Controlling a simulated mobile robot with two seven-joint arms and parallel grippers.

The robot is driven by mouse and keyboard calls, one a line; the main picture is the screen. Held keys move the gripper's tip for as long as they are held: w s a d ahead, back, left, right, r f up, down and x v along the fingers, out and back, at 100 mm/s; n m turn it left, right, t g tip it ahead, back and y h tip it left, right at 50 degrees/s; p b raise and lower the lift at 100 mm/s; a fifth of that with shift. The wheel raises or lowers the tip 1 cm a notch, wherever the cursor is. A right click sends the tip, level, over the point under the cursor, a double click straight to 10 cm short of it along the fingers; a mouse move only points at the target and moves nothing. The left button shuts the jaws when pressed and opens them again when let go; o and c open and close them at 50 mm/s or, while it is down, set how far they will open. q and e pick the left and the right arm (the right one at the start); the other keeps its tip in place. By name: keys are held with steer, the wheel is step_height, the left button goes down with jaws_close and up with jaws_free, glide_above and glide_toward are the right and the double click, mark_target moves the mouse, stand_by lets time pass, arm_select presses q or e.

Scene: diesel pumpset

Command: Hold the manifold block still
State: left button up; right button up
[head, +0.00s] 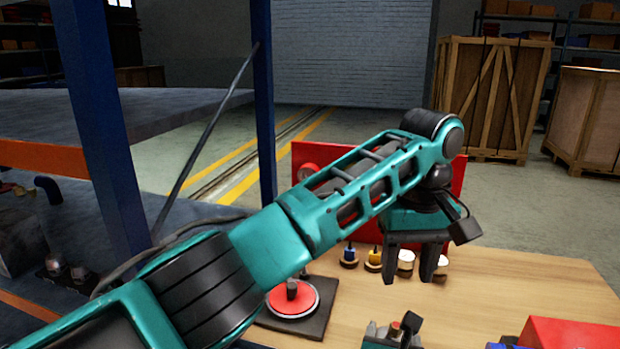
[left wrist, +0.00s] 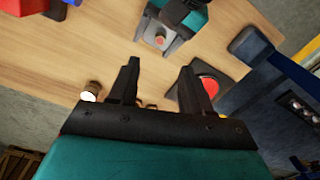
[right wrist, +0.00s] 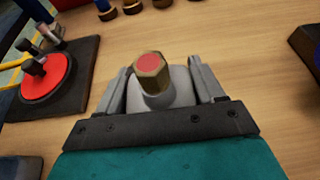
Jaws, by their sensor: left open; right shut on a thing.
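The manifold block (right wrist: 178,101) is a grey piece carrying a brass hex fitting (right wrist: 152,76) with a red top. My right gripper (right wrist: 163,92) is shut on it, one finger on each side, low over the wooden table. The block and right gripper also show at the top of the left wrist view (left wrist: 158,38). In the head view my right gripper (head: 392,335) is at the bottom edge, with much of the block hidden. My left gripper (head: 414,272) is open and empty above the table, fingers pointing down; its spread fingers show in the left wrist view (left wrist: 160,85).
A red disc (head: 305,299) on a dark plate lies left of the block. Small fittings (head: 374,258) stand before an upright red panel (head: 308,155). A red box (head: 570,335) is at lower right. A blue rack post (head: 264,110) stands left.

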arm_select(q)
steer(key=shift+r, duration=1.2)
arm_select(e)
steer(key=shift+r, duration=0.15)
steer(key=o, duration=1.5)
steer(key=shift+o, duration=0.2)
